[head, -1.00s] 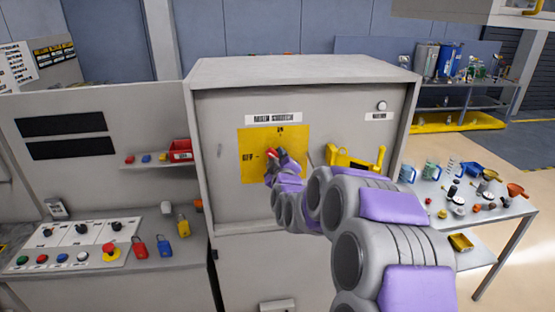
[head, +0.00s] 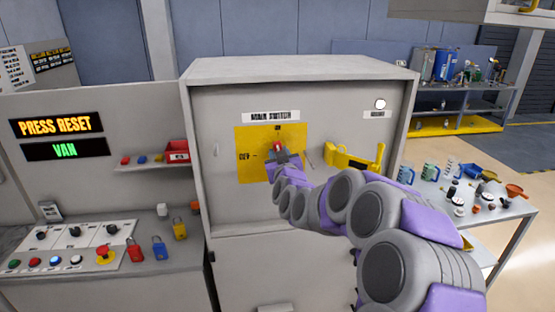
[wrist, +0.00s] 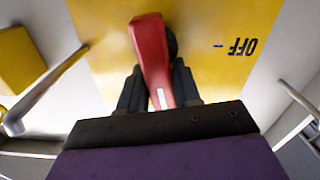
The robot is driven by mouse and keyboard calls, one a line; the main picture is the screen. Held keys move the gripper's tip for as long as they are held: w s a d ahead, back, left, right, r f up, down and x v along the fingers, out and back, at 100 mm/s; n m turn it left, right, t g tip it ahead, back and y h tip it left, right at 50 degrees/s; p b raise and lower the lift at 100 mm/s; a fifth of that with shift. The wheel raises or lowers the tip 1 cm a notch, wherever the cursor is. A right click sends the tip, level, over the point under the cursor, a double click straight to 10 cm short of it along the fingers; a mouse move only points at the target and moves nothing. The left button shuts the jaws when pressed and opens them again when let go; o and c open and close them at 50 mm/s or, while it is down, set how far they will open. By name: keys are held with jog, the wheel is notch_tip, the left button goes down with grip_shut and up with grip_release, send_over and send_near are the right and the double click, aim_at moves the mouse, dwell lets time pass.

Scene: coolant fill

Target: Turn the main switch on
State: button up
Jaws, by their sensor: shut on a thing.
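The main switch is a red handle (head: 277,146) on a yellow plate (head: 246,140) on the front of the grey cabinet. The plate carries OFF at its left and a mark at its top. The handle now points up toward the top mark. My gripper (head: 278,155) is at the handle, and in the wrist view its dark fingers (wrist: 160,95) are shut around the red handle (wrist: 150,50). The OFF lettering (wrist: 243,46) shows beside it there. My gripper hides the lower part of the switch in the head view.
A lit panel (head: 55,125) at left reads PRESS RESET and VAN. A console (head: 70,250) with knobs, buttons and padlocks stands below it. A parts table (head: 480,205) stands at right.

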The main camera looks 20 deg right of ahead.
jog(key=shift+d+f+m+b, duration=0.15)
jog(key=shift+m+b, duration=0.15)
jog(key=shift+m, duration=0.7)
jog(key=o, duration=1)
jog(key=shift+c, duration=0.2)
jog(key=shift+s, duration=0.1)
jog(key=b+v, duration=0.6)
jog(key=v, duration=1.1)
jog(key=shift+s, duration=0.15)
